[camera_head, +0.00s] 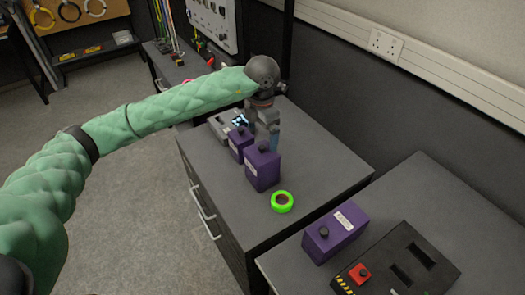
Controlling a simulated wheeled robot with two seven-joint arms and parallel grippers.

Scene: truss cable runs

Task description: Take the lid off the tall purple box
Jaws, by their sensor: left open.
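Three purple boxes with dark round knobs on top are in the head view. The tallest-looking purple box (262,171) stands on the grey cabinet, its knob on top. A smaller purple box (240,147) stands just behind it to the left. A third, long purple box (335,233) with a white label lies on the right-hand bench. My left gripper (266,127) comes down just behind the tall box, open. Its fingertips are partly hidden, and I cannot tell whether it touches anything.
A bright green ring (282,202) lies on the cabinet top (318,170) in front of the tall box. A grey device (222,124) sits behind the boxes. The right bench holds a black case (405,262) with a red button. The cabinet's right side is clear.

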